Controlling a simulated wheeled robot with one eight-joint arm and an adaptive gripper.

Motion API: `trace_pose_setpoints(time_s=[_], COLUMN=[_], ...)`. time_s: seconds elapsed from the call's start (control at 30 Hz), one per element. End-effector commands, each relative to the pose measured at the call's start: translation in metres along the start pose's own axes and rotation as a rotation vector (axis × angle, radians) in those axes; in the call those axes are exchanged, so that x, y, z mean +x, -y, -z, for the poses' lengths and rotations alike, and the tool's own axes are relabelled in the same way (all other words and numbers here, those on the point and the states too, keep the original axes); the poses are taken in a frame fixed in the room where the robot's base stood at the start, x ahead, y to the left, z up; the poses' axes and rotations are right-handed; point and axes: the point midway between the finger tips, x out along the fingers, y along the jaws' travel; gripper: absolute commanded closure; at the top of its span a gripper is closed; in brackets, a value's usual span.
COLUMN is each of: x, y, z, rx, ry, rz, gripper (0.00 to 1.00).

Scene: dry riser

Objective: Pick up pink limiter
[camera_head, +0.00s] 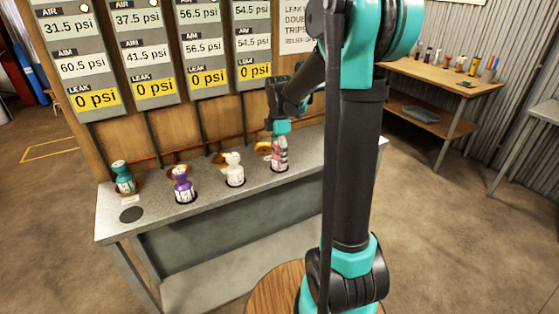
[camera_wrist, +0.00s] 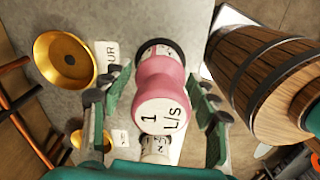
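The pink limiter (camera_wrist: 160,78) stands in the middle of the wrist view. It has a pink body and a white face marked "1 L/S". Its dark round base shows at the top of that view. In the head view the pink limiter (camera_head: 279,157) is at the right end of the row on the grey bench (camera_head: 148,205). My gripper (camera_wrist: 160,88) is open, with one green finger pad on each side of the limiter and a visible gap on both sides. In the head view my gripper (camera_head: 279,132) is right above the limiter and partly covers it.
A white limiter (camera_head: 234,170), a purple limiter (camera_head: 183,186) and a teal limiter (camera_head: 123,177) stand to the left on the bench. A brass cup (camera_wrist: 68,60) is left of the pink limiter. A wooden barrel (camera_wrist: 262,75) is at right. Gauge panels (camera_head: 205,50) hang behind.

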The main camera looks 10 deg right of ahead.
Motion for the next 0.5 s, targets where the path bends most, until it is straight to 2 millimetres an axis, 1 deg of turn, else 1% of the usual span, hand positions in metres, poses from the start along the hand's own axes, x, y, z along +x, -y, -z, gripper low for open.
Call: trace_pose_setpoints(time_s=[0.03,0.37,0.4,0.5], x=[-0.0001,-0.0002,-0.0003,-0.0003], y=[0.0000,0.0000,0.0001,0.0001], z=[0.0000,0.0000,0.0000,0.0000], rx=[0.000,0.000,0.000,0.000], ry=[0.000,0.000,0.000,0.000], rz=[0.000,0.000,0.000,0.000], gripper=[0.51,0.92,0.94,0.94])
